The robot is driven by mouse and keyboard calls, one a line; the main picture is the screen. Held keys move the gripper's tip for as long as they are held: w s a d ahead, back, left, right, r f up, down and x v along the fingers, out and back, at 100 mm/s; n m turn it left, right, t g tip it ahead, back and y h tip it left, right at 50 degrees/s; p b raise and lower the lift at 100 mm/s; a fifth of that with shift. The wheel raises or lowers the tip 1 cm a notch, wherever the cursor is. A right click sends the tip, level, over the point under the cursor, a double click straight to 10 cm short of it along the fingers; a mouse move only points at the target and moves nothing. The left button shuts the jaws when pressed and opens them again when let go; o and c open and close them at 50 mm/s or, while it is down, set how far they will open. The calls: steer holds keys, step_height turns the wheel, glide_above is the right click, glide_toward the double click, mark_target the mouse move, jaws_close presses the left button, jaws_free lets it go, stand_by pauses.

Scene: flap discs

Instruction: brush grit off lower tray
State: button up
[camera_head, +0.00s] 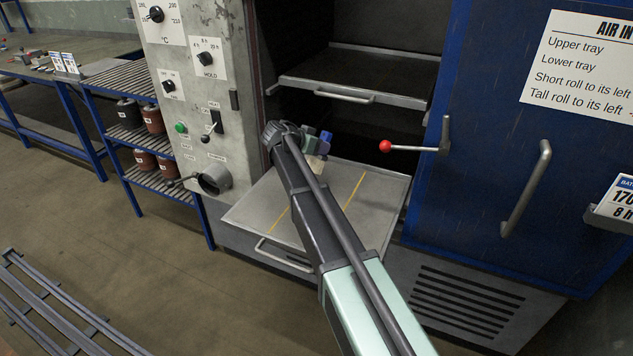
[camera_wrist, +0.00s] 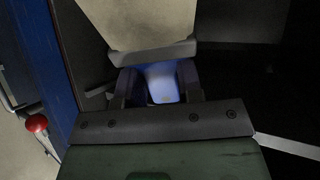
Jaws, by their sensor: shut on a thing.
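The lower tray (camera_head: 375,205) is a grey metal plate pulled out of the oven, with yellow lines across it. My gripper (camera_head: 320,148) is above its back part, and my arm hides some of the tray. In the wrist view my gripper (camera_wrist: 161,88) is shut on the blue handle of a brush (camera_wrist: 163,78), whose pale bristles (camera_wrist: 140,22) extend beyond the fingers. The pale bristles also show small below my gripper in the head view (camera_head: 316,163). I cannot tell whether they touch the tray. I cannot make out grit on the tray.
The upper tray (camera_head: 350,80) sits inside the oven above. The blue oven door (camera_head: 480,160) stands open at the right, with a red-knobbed lever (camera_head: 386,146) reaching toward the opening. The grey control panel (camera_head: 195,90) is at the left. A shelf rack (camera_head: 130,135) stands beyond it.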

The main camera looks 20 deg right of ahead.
steer(key=s+a+r+n+p, duration=0.2)
steer(key=s+a+r+p, duration=0.25)
steer(key=s+a, duration=0.45)
steer(key=f+b, duration=0.1)
steer(key=b, duration=0.1)
steer(key=f+b, duration=0.1)
steer(key=f, duration=0.1)
steer(key=s+f+b, duration=0.1)
steer(key=f+b, duration=0.1)
steer(key=shift+s+d+b, duration=0.1)
steer(key=shift+d+b, duration=0.2)
steer(key=shift+b, duration=0.05)
steer(key=shift+r, duration=0.1)
